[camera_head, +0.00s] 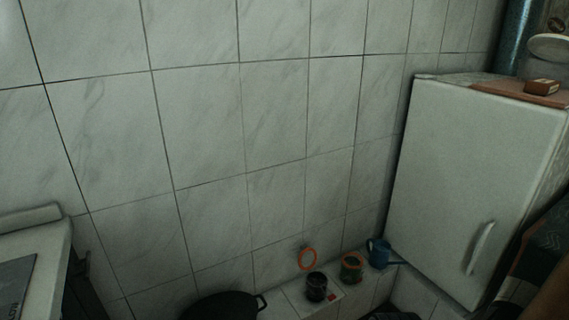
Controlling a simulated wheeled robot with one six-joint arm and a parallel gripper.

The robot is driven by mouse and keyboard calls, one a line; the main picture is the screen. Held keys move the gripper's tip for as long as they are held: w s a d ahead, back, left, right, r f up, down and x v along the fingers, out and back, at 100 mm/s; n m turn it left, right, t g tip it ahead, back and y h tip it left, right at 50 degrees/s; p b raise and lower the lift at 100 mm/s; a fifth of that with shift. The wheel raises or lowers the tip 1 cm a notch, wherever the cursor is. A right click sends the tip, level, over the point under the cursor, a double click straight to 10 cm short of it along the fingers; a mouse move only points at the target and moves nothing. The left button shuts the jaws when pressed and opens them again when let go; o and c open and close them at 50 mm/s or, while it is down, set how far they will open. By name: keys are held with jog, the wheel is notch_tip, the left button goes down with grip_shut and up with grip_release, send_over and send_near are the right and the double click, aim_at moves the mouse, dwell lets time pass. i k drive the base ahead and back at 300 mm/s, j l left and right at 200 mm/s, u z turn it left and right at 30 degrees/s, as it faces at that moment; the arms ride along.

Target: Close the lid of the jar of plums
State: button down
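A small dark jar (316,289) stands on a low tiled ledge near the bottom of the head view. Its dark contents look like the plums, but they are too small to make out. A lid with an orange ring (307,260) stands upright behind the jar's mouth, so the jar looks open. A second jar (352,269), greenish with an orange rim, stands to the right of it. My gripper is not in view.
A black pot (222,306) is left of the jars, cut off by the bottom edge. A blue watering can (380,255) stands right of them, near a white cabinet (470,180). A small red item (332,297) lies beside the dark jar. A tiled wall rises behind.

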aim_at(306, 256)
jog(key=i+u, duration=0.2)
jog(key=u, duration=0.25)
jog(key=i+l+u, duration=0.15)
jog(key=u, duration=0.3)
jog(key=i+l+u, duration=0.15)
jog(key=u, duration=0.3)
